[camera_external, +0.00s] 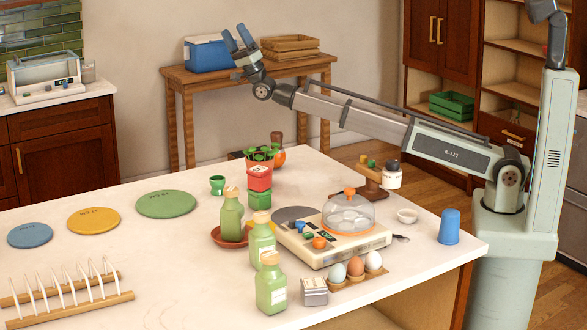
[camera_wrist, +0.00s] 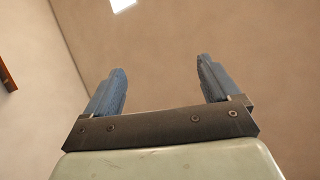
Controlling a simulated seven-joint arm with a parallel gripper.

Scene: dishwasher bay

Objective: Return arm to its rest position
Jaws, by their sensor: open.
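My gripper (camera_external: 238,40) is raised high at the end of my stretched arm, in front of the back wall and above the far side of the white counter. Its two blue fingers point up and stand apart with nothing between them. In the wrist view my gripper (camera_wrist: 160,88) is also open and empty, with only bare wall or ceiling beyond the fingertips. It touches nothing that I can see.
The white counter (camera_external: 150,280) holds plates, a rack (camera_external: 70,290), green bottles (camera_external: 271,285), a domed appliance (camera_external: 335,240), eggs and a blue cup (camera_external: 449,227). Behind my gripper, a wooden table (camera_external: 180,75) bears a blue cooler (camera_external: 207,54) and a wooden crate (camera_external: 290,43).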

